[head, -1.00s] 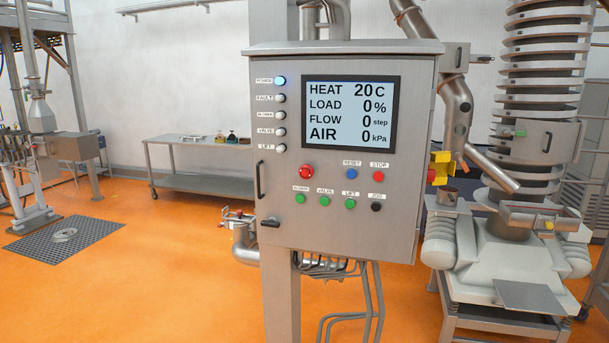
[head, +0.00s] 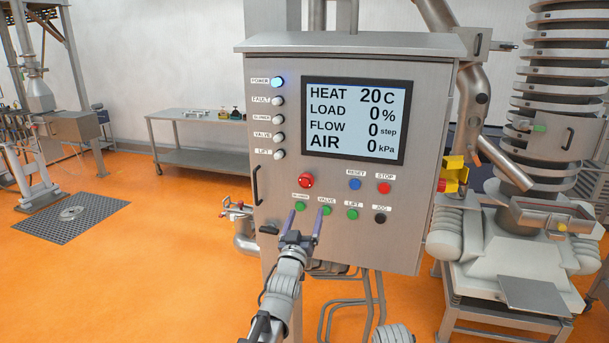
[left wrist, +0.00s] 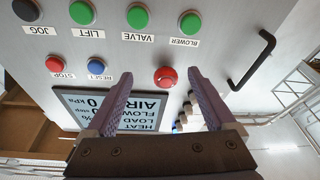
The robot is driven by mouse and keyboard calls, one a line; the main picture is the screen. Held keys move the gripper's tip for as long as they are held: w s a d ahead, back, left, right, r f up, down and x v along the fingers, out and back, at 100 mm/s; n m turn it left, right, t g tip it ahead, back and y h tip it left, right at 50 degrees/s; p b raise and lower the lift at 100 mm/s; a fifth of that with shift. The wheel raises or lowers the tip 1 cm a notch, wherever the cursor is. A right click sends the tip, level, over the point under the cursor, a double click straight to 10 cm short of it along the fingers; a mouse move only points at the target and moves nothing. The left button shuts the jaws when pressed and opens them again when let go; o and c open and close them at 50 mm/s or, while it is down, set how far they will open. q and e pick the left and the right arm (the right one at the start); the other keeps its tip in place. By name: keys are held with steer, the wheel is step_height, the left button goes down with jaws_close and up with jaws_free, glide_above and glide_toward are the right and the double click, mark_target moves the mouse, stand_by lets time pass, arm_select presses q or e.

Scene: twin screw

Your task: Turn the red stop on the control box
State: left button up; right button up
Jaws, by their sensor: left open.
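The control box (head: 415,215) is a grey cabinet with a lit display. Its red stop (head: 305,181) is a round mushroom knob below the display's left end, above the green buttons. In the left wrist view the picture is upside down, and the red stop (left wrist: 166,77) appears between my fingertips, nearer the right one. My left gripper (head: 305,212) is open and empty. In the head view its fingertips are just below the red stop, spread to either side of it, in front of the green button row. I see no contact with the knob. My right gripper is not in view.
A smaller red button marked STOP (head: 384,188) and a blue RESET button (head: 355,184) sit right of the knob. Several green buttons and a black JOG button (head: 379,219) lie below. A door handle (head: 257,185) stands out at the box's left edge.

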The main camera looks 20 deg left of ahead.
mark_target(305, 184)
arm_select(q)
steer(key=shift+t, duration=0.7)
steer(key=w+r+p, duration=0.1)
steer(key=w+r, duration=0.1)
steer(key=w+a+r+p, duration=0.1)
steer(key=w+r, duration=0.1)
steer(key=w+a+r+p, duration=0.1)
steer(key=w+r, duration=0.1)
steer(key=w, duration=0.1)
steer(key=shift+w+r, duration=0.1)
steer(key=shift+r, duration=0.05)
steer(key=shift+c, duration=0.2)
